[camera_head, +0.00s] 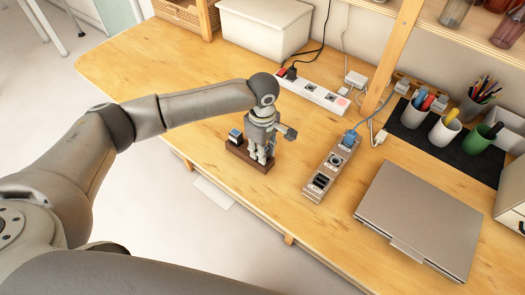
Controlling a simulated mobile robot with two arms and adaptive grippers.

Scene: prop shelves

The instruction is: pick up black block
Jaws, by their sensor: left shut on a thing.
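A dark brown-black block (236,150) is at the front edge of the wooden table, left of the middle. It is long and low, with a small blue-and-white piece (235,136) at its left end. My left gripper (261,158) comes down from above with its fingers at the right part of the block. It is shut on the block, and its fingers hide part of it. I cannot tell whether the block touches the table. My right gripper is not in view.
A grey power strip (333,165) with a blue plug stands right of the gripper. A closed laptop (420,218) lies further right. A white power strip (313,93) and white box (264,27) are behind. Pen cups (445,131) stand on a dark mat. The table's left is clear.

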